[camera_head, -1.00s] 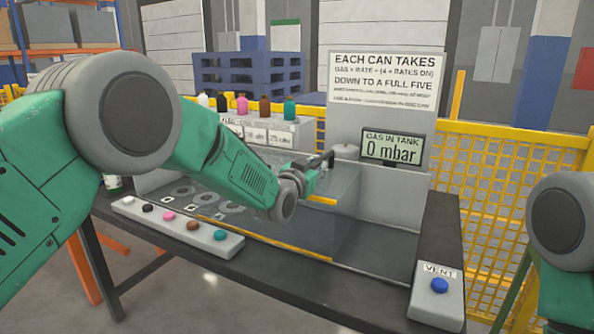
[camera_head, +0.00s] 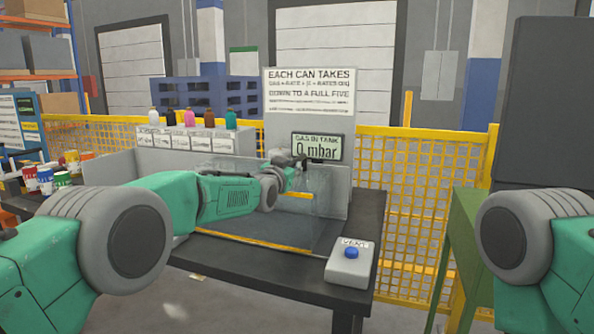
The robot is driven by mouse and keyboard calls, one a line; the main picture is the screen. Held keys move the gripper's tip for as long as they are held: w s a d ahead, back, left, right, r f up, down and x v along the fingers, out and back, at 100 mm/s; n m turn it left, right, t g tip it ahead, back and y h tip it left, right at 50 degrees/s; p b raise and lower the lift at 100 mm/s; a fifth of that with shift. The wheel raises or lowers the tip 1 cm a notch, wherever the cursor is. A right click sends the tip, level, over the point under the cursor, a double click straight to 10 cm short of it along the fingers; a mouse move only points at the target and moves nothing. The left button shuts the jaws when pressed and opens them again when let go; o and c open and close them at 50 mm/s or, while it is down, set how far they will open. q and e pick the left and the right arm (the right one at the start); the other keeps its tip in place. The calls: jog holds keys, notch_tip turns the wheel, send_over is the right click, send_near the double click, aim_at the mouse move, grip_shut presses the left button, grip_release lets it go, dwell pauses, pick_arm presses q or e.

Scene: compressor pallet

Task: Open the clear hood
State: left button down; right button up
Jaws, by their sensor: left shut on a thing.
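The clear hood (camera_head: 322,208) stands on the dark bench in front of the sign panel, a see-through box with yellow strips along its edges. My left arm reaches across it from the left and hides much of its left side. My left gripper (camera_head: 298,162) is at the hood's upper part, below the gas display, and is shut on a dark part there that looks like the hood's handle. The fingertips are small and partly merge with the display behind. I cannot tell whether the hood is lifted. My right arm shows at the right edge, but its gripper is out of view.
The gas display (camera_head: 318,148) reads 0 mbar. A vent box (camera_head: 349,264) with a blue button sits at the bench's front right. Several coloured bottles (camera_head: 190,118) stand on a labelled box behind. Paint cans (camera_head: 45,180) are at left. A yellow fence (camera_head: 425,190) runs behind.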

pick_arm(q)
jog(key=shift+s+d, duration=0.3)
jog(key=shift+d, duration=0.45)
jog(key=c, duration=1.5)
grip_release()
jog(key=shift+c, duration=0.2)
jog(key=shift+o, duration=0.3)
jog(key=shift+w, duration=0.15)
jog(key=shift+a, duration=0.15)
jog(key=shift+a, duration=0.1)
jog(key=v, duration=1.1)
jog(key=shift+s, duration=0.4)
jog(key=shift+f, duration=0.2)
